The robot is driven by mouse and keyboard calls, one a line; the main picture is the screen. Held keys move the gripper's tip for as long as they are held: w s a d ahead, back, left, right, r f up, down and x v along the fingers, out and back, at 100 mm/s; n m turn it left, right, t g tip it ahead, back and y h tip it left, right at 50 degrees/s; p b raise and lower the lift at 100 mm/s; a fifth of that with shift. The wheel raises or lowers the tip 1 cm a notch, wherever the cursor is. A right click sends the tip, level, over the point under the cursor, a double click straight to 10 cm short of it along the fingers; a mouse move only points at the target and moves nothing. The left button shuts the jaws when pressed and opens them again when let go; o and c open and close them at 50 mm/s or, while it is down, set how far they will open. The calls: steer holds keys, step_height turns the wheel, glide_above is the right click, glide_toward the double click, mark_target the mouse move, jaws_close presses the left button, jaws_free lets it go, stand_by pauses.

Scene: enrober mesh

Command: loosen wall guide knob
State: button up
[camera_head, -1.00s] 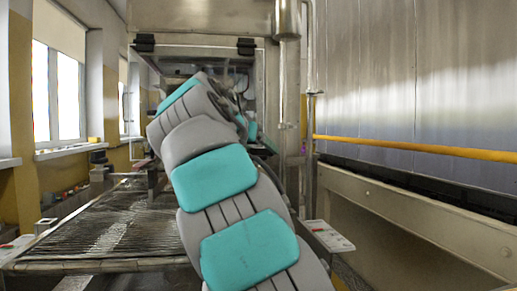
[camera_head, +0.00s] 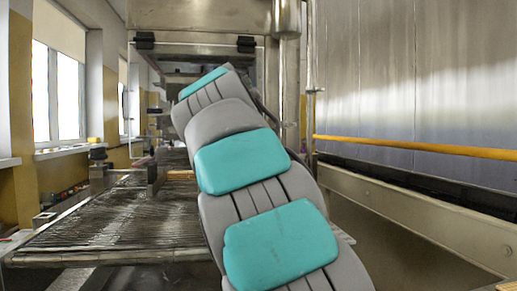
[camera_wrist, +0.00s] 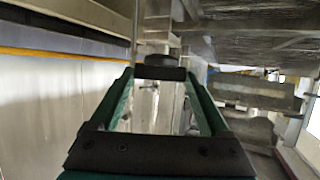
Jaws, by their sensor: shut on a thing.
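My gripper (camera_wrist: 160,73) shows in the wrist view with two teal fingers and a dark crossbar. It is shut on a dark rounded knob (camera_wrist: 161,71) at the fingertips. The knob's far side and whatever it is fixed to are hard to make out. In the head view my grey and teal arm hides the gripper and the held knob.
A wire mesh belt (camera_head: 110,222) lies to the left of my arm in the head view. A dark-topped post (camera_head: 97,155) stands at its left edge. A yellow rail (camera_head: 420,147) runs along the metal wall on the right. A steel frame stands behind.

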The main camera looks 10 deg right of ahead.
steer(key=n+y, duration=0.2)
steer(key=shift+s+d+t+y, duration=0.15)
steer(key=shift+d+t+y, duration=0.05)
steer(key=shift+t+y, duration=0.2)
steer(key=shift+d+n+t+y+p, duration=0.15)
steer(key=shift+n+y+p, duration=0.35)
steer(key=shift+n+y, duration=0.35)
steer(key=shift+d+n+t+y+p, duration=0.15)
steer(key=shift+n+y+p, duration=0.3)
steer(key=shift+n+y, duration=0.4)
steer(key=o, duration=1.2)
steer(key=shift+s, duration=0.1)
steer(key=v, duration=0.7)
steer(key=shift+s+r, duration=0.1)
steer(key=shift+s, duration=0.2)
